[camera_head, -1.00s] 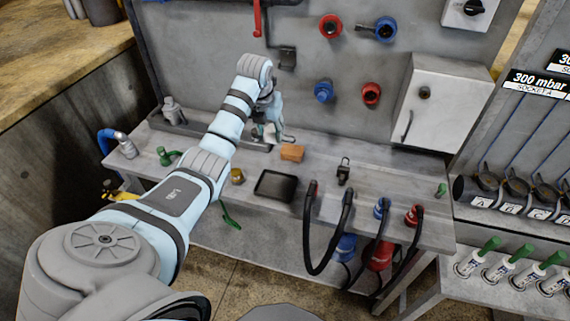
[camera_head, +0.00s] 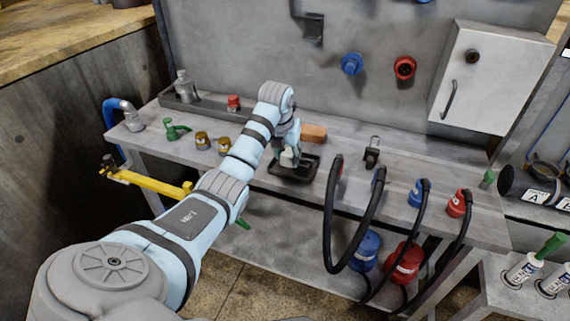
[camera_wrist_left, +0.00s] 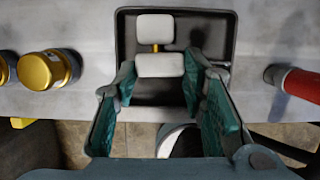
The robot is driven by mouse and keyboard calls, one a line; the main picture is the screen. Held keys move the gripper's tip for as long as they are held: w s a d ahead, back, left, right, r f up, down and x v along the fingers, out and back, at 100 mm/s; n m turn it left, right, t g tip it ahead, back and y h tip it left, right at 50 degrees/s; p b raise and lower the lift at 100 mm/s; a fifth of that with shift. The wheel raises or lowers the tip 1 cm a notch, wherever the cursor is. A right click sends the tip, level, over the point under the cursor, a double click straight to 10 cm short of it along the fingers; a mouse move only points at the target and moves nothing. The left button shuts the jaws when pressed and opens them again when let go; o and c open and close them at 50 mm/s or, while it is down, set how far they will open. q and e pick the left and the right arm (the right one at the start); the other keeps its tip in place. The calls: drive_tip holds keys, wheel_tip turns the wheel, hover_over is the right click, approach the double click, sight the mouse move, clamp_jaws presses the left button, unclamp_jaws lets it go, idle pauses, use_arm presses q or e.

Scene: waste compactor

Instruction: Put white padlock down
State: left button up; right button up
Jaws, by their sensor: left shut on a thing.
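The white padlock (camera_wrist_left: 160,66) is between the fingertips of my left gripper (camera_wrist_left: 158,78) in the left wrist view. It shows as two white blocks joined by a short brass-coloured piece. The black tray (camera_wrist_left: 225,18) lies behind and below it. In the head view, my left gripper (camera_head: 288,156) points down over the black tray (camera_head: 277,174), with a bit of white padlock (camera_head: 291,160) showing at its fingers. My left gripper is shut on the padlock. Whether the padlock touches the tray floor cannot be told. My right gripper is in neither view.
An orange-brown block (camera_head: 314,132) lies just behind the tray. Two brass pieces (camera_head: 203,140) and a green valve (camera_head: 175,128) stand to the left. A black clasp (camera_head: 372,152) and a black hose (camera_head: 329,235) are to the right. A grey wall panel rises behind.

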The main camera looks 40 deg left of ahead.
use_arm(q)
drive_tip(key=shift+w+p, duration=0.2)
drive_tip(key=shift+p, duration=0.15)
drive_tip(key=o, duration=1.3)
drive_tip(key=shift+s, duration=0.1)
drive_tip(key=shift+c, duration=0.2)
drive_tip(key=p+v, duration=0.6)
drive_tip(key=v, duration=0.6)
drive_tip(key=shift+r, duration=0.2)
drive_tip(key=shift+f, duration=0.1)
